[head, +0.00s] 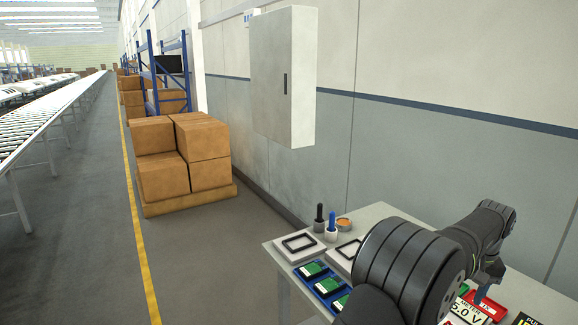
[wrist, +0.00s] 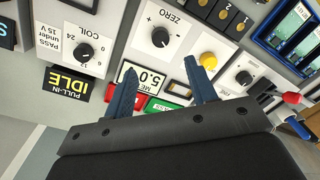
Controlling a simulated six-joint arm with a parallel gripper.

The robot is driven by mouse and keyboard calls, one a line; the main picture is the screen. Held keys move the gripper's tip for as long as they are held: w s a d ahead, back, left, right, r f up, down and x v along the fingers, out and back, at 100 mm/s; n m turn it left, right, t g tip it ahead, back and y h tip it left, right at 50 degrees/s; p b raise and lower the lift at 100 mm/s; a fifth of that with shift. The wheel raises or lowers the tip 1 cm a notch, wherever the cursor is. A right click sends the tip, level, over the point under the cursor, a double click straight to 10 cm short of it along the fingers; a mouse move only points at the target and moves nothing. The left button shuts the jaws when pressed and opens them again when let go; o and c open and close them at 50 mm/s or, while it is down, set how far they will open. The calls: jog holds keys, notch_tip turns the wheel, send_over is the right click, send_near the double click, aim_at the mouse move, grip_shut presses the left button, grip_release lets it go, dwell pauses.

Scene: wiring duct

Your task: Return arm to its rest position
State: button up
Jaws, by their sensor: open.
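My gripper (wrist: 160,66) shows in the wrist view with its two dark blue fingers apart and nothing between them. It is over a grey control panel (wrist: 112,50) with a 5.0 meter display (wrist: 143,80), a PULL-IN IDLE sign (wrist: 68,84) and black knobs. The gap between fingertips and panel is hard to judge.
A grey cabinet (head: 270,80) hangs on the wall. Floor left of the table is clear.

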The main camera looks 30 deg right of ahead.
notch_tip(320, 180, up, 6)
jog(key=f, duration=0.1)
notch_tip(320, 180, down, 13)
jog(key=shift+w+a+f, duration=0.15)
dwell(0.3)
jog(key=o, duration=1.1)
jog(key=shift+c, duration=0.2)
jog(key=w+a+r+n+g+h, duration=0.25)
jog(key=w+r+n, duration=0.35)
jog(key=r+n, duration=0.45)
jog(key=w+a+r+n+g+h, duration=0.25)
jog(key=w+r+n, duration=0.35)
jog(key=r+n, duration=0.5)
jog(key=s+d+f+m, duration=0.1)
jog(key=s+d+f, duration=0.2)
jog(key=f, duration=0.4)
jog(key=shift+d+t+h, duration=0.3)
jog(key=shift+d+h, duration=0.05)
jog(key=shift+h, duration=0.05)
jog(key=shift+s, duration=0.1)
jog(key=v, duration=1)
